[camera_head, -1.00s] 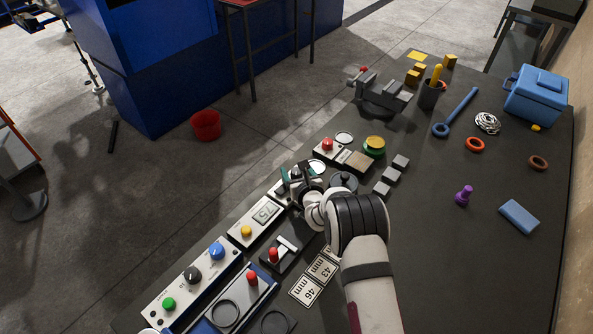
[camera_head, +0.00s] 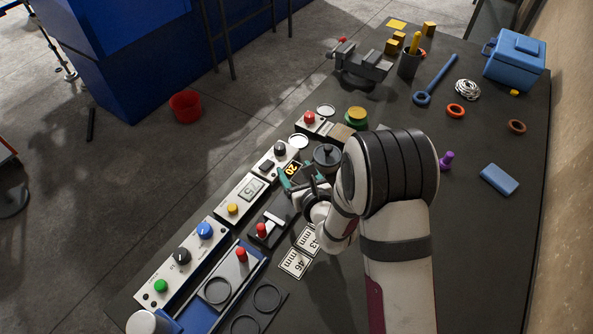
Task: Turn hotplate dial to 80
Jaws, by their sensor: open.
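A pale control box holds a black dial (camera_head: 280,148) and a small dark square below it (camera_head: 267,164). I take this as the hotplate dial, but the pointer and scale are too small to read. My gripper (camera_head: 300,187) is open, just below and right of this box, apart from the dial. A teal piece with a dark display showing orange "20" (camera_head: 292,170) sits at the gripper; I cannot tell if it belongs to it. A round black lidded piece (camera_head: 327,155) stands to the right of the box.
A box with a grey display reading 75 (camera_head: 252,188) and a yellow button adjoins at lower left. Further left, a panel has a black knob (camera_head: 181,256) between green and blue ones. A red-handled lever (camera_head: 262,229) stands close below the gripper. The table's right side has free room.

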